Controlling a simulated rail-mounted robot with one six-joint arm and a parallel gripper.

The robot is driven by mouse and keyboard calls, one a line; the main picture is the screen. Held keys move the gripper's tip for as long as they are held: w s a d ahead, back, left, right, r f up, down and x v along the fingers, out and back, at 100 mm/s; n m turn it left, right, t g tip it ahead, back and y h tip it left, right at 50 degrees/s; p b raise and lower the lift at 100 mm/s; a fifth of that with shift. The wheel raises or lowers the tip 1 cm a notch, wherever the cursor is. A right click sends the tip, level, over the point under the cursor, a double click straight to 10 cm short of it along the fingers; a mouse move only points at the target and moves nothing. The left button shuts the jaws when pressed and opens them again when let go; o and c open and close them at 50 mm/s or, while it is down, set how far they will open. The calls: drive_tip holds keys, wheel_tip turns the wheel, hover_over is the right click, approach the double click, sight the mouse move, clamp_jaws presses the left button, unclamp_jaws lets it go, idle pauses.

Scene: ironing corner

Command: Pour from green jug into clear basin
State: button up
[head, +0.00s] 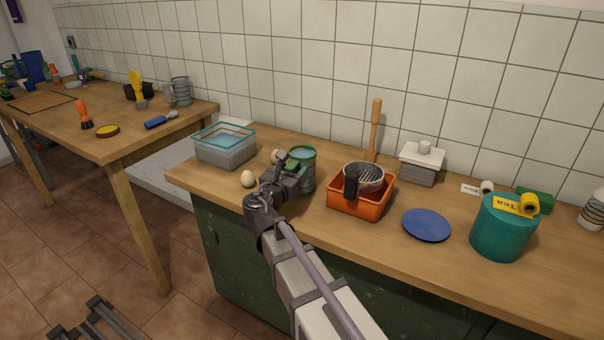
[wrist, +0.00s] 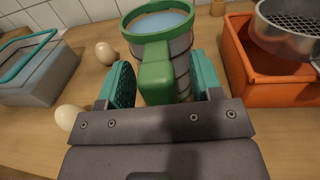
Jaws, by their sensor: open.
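The green jug (head: 303,168) stands upright on the wooden counter, grey-bodied with a green rim and handle. In the wrist view the jug (wrist: 181,42) shows pale blue liquid inside, and its green handle faces me. My gripper (head: 287,172) is open at the jug. In the wrist view the fingers of my gripper (wrist: 163,85) are on either side of the handle, apart from it as far as I can tell. The clear basin (head: 225,149), with a teal rim, stands left of the jug. It also shows at the left of the wrist view (wrist: 38,72).
Two eggs lie between basin and jug, one in front (head: 248,179) and one behind (head: 277,155). An orange tub (head: 360,207) holding a metal strainer (head: 364,175) stands close right of the jug. A blue plate (head: 426,225) and a teal tea canister (head: 503,232) are farther right.

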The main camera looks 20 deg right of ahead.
clamp_jaws()
idle(0.5)
wheel_tip(320, 180, up, 10)
drive_tip(key=p, duration=1)
drive_tip(key=shift+r, duration=0.15)
drive_tip(key=c, duration=0.7)
unclamp_jaws()
clamp_jaws()
